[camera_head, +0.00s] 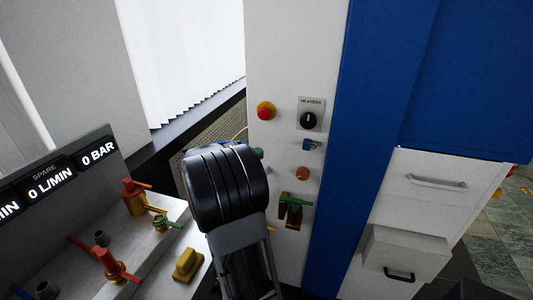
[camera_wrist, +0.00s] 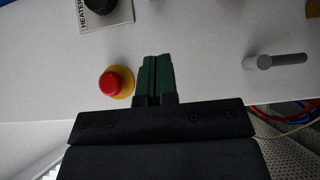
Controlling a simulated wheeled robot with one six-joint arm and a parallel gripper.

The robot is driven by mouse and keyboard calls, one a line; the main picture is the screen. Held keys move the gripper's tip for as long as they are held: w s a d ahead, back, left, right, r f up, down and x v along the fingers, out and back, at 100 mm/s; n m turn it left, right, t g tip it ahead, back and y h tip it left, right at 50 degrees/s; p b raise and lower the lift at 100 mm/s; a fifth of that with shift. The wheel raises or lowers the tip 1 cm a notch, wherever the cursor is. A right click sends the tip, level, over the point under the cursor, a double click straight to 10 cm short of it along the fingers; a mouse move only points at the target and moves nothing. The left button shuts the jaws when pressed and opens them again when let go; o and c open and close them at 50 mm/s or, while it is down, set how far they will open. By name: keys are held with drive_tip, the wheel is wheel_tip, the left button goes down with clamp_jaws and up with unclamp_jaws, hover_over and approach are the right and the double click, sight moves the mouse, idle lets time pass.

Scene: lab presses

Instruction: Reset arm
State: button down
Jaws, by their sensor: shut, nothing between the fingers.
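My gripper (camera_wrist: 153,78) shows in the wrist view with its two green fingers together and nothing between them. It is in front of the white press panel (camera_head: 280,70), to the right of the red button with a yellow collar (camera_wrist: 115,83). I cannot tell how far the fingertips are from the panel. In the head view my dark arm covers most of the gripper. The red button (camera_head: 265,110) shows there above my arm, with the black HEATERS knob (camera_head: 309,120) to its right.
A blue lever (camera_head: 311,145), an orange knob (camera_head: 302,173) and a green-handled valve (camera_head: 292,210) line the panel right of my arm. A console with red-handled valves (camera_head: 115,265) and a yellow knob (camera_head: 187,263) stands at left. White drawers (camera_head: 430,195) stand at right.

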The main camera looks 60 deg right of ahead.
drive_tip(key=shift+w+a, duration=0.1)
drive_tip(key=shift+a, duration=0.15)
idle(0.6)
drive_tip(key=s+a+f+n+t+y, duration=0.1)
drive_tip(key=s+a+f+n+y, duration=0.15)
drive_tip(key=f+y, duration=0.4)
drive_tip(key=a+f+t+y+p, duration=0.2)
drive_tip(key=a+f+t+y, duration=0.15)
drive_tip(key=a, duration=0.65)
drive_tip(key=a+r+n+t+y+p, duration=0.1)
drive_tip(key=a+r+t+y+p, duration=0.1)
drive_tip(key=a, duration=0.9)
drive_tip(key=s+a+r+n+t+y+p, duration=0.1)
drive_tip(key=a+r+t+y, duration=0.3)
drive_tip(key=a, duration=0.7)
drive_tip(key=shift+s+a+r+n+t+p, duration=0.15)
drive_tip(key=shift+r+n+t+p, duration=0.4)
drive_tip(key=shift+t, duration=0.1)
